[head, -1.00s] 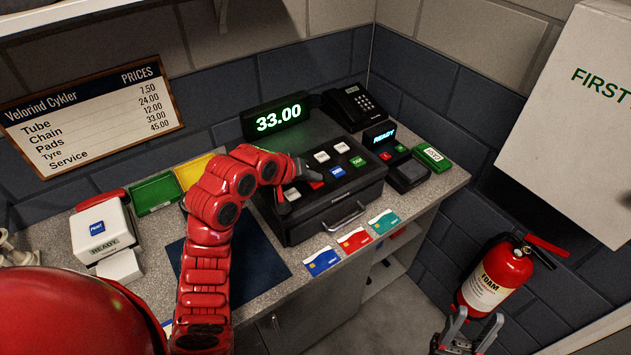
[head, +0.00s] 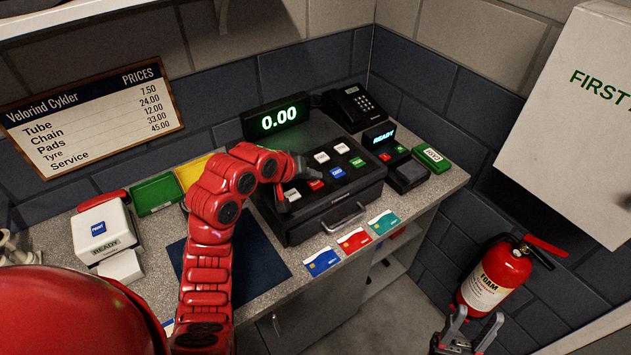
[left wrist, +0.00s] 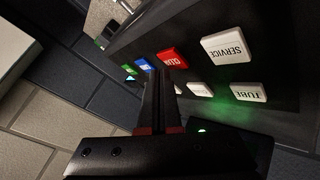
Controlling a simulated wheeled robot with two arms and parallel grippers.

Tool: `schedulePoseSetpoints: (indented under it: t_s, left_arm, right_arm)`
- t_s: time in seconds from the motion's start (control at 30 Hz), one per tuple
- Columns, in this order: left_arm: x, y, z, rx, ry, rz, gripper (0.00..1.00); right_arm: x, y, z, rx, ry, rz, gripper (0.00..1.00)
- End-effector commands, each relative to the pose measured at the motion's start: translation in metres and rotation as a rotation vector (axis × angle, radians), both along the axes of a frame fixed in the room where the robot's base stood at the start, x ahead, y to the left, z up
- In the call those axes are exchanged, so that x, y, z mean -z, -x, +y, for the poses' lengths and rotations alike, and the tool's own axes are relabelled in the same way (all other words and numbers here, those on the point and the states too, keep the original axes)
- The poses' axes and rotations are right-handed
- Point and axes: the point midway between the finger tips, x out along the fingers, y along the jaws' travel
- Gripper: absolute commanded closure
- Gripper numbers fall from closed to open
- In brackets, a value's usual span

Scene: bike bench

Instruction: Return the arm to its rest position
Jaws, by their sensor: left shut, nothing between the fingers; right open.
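My left arm reaches over the black cash register (head: 325,208), whose display (head: 278,118) reads 0.00. My left gripper (head: 299,170) is shut and empty beside the key panel, partly hidden by my red arm. In the left wrist view the closed fingers (left wrist: 163,85) are in front of the red key (left wrist: 173,57), which appears just past their tips; contact is not clear. The white SERVICE key (left wrist: 226,46) and TUBE key (left wrist: 262,92) lie to their right. My right gripper (head: 468,331) is open and empty at the bottom right.
Three cards, including a red one (head: 355,240), lie on the front counter edge. A white printer (head: 100,231) stands left. A fire extinguisher (head: 495,275) is near my right gripper.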

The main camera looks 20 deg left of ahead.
Motion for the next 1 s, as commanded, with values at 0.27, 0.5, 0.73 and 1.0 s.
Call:
schedulePoseSetpoints:
  t_s: [0.27, 0.5, 0.73, 1.0]
  left_arm:
    - [-0.019, 0.0, 0.0, -0.001, 0.001, -0.003, 1.0]
    - [-0.045, 0.0, 0.0, 0.001, 0.001, 0.0, 1.0]
    - [-0.061, 0.0, 0.0, 0.001, 0.001, 0.0, 1.0]
    - [-0.06, 0.0, 0.0, 0.0, 0.0, 0.0, 1.0]
  right_arm:
    - [-0.012, 0.0, 0.0, 0.0, 0.0, 0.0, 0.5]
    - [-0.027, 0.0, 0.0, 0.0, 0.0, 0.0, 0.5]
    - [-0.034, 0.0, 0.0, 0.0, 0.0, 0.0, 0.5]
    - [-0.033, 0.0, 0.0, 0.0, 0.0, 0.0, 0.5]
